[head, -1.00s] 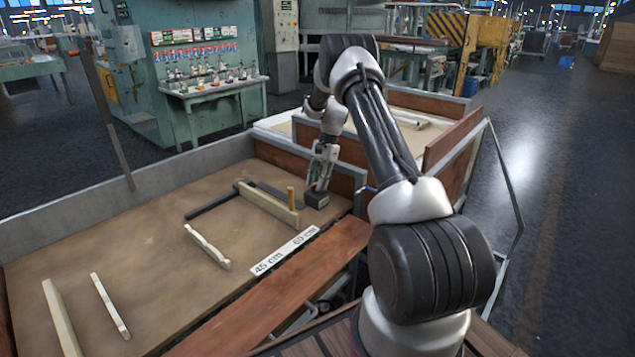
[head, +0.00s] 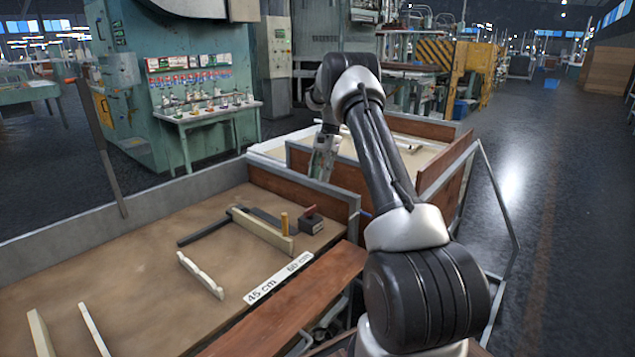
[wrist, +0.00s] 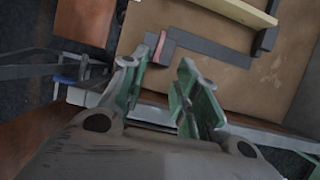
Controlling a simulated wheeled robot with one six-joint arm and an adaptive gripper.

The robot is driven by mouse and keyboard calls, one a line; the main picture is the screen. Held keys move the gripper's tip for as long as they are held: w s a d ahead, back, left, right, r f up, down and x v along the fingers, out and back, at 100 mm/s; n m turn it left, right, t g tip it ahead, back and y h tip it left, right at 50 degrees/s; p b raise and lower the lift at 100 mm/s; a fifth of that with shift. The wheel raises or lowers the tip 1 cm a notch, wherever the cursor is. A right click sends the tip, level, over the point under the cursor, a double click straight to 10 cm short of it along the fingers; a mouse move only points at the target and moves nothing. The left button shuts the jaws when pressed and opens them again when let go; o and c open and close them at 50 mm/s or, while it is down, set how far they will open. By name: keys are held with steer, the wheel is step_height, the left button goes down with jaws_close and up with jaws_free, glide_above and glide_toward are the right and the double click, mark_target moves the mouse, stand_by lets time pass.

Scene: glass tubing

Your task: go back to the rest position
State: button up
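My gripper (head: 322,163) is raised above the wooden divider at the back right of the bench in the head view. In the wrist view its two green fingers (wrist: 172,55) stand apart with nothing held between them. A dark block with a red handle (head: 312,222) stands on the brown board, apart from the gripper. It also shows in the wrist view (wrist: 162,46), beyond the left fingertip and partly hidden by it.
A pale bar (head: 262,232) lies by a yellow peg (head: 284,223) and a dark strip (head: 204,231). A white label strip (head: 278,277) reads 45 cm and 60 cm. A pale wavy piece (head: 200,275) lies to the left. The wooden divider (head: 325,200) stands close below my gripper.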

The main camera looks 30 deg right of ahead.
stand_by(0.5)
steer(key=s+f+n, duration=0.4)
steer(key=s, duration=0.1)
steer(key=s+a+r+n+t+h, duration=0.1)
steer(key=s+a+r, duration=0.4)
steer(key=s, duration=0.7)
steer(key=s+a+r+n+t+h, duration=0.1)
steer(key=s+a+r+n+t, duration=0.2)
steer(key=s+r, duration=0.7)
steer(key=s+a+r+n+t+h, duration=0.2)
steer(key=s+a+r+n, duration=0.3)
steer(key=s, duration=1)
steer(key=shift+s+a+r+n, duration=0.15)
steer(key=shift+a+r+n, duration=0.25)
steer(key=shift+a+r, duration=0.9)
